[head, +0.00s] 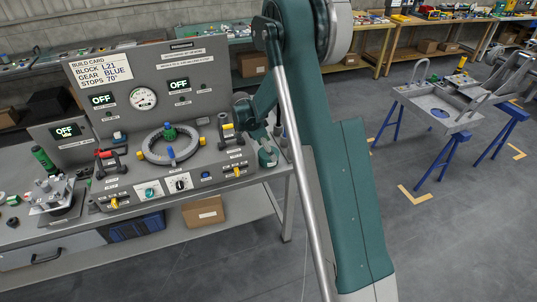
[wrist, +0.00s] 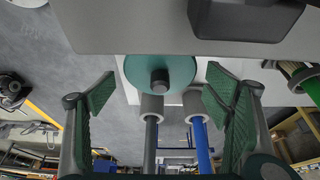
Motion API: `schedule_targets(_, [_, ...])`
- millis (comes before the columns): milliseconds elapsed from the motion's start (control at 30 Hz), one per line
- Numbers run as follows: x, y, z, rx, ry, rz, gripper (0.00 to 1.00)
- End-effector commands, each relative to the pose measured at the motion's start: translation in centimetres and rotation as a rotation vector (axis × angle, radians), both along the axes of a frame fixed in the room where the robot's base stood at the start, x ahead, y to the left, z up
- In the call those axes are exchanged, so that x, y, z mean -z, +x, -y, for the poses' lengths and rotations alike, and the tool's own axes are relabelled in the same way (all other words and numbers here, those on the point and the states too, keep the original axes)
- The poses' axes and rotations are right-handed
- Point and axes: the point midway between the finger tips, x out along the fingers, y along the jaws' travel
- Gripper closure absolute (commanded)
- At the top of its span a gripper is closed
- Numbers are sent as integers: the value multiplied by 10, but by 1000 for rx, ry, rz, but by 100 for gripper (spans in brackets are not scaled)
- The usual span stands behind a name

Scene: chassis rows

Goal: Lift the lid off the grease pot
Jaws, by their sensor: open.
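The grease pot appears to be the teal round pot (head: 268,156) at the right end of the bench in the head view. In the wrist view its round teal lid (wrist: 136,71) with a dark knob (wrist: 160,80) is seen from above. My gripper (wrist: 160,88) is open, with a green-padded finger on either side of the lid in the picture. Nothing is between the fingers' grip. I cannot tell the height left between the fingertips and the knob.
Two grey cylinders, one with a dark rod (wrist: 151,140) and one with a blue rod (wrist: 204,145), stand close beside the lid. The bench edge is close.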

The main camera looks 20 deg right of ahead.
Motion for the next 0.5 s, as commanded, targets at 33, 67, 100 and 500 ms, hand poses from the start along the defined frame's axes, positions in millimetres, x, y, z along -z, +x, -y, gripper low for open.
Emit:
schedule_targets(33, [0,0,0,0,0,0,23])
schedule_targets(67, [0,0,0,0,0,0,23])
schedule_targets(100, [0,0,0,0,0,0,23])
schedule_targets(500, [0,0,0,0,0,0,50])
